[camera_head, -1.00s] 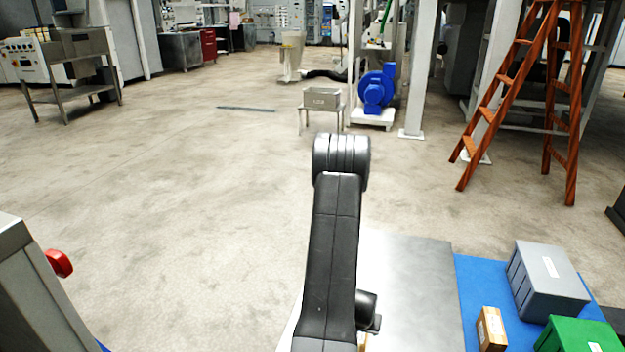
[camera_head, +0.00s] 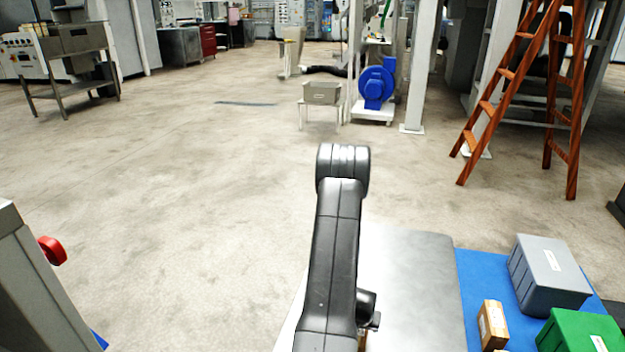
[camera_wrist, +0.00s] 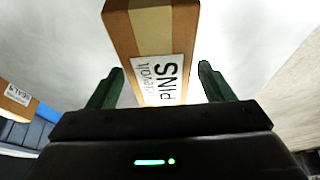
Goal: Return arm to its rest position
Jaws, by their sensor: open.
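My arm (camera_head: 335,240) is dark grey and stretches forward over the metal plate in the head view, its elbow toward the open floor. My gripper (camera_wrist: 160,82) shows in the wrist view with its two green fingers apart. A cardboard box (camera_wrist: 150,45) with a white printed label lies in front of the fingers, its near end seen between the fingertips. I cannot tell how far the box is from them.
A metal plate (camera_head: 415,285) lies under the arm. On the blue surface (camera_head: 475,290) to its right are a small cardboard box (camera_head: 492,325), a grey bin (camera_head: 548,275) and a green bin (camera_head: 580,332). A red knob (camera_head: 52,250) is at left. Open floor lies ahead; an orange ladder (camera_head: 500,90) stands right.

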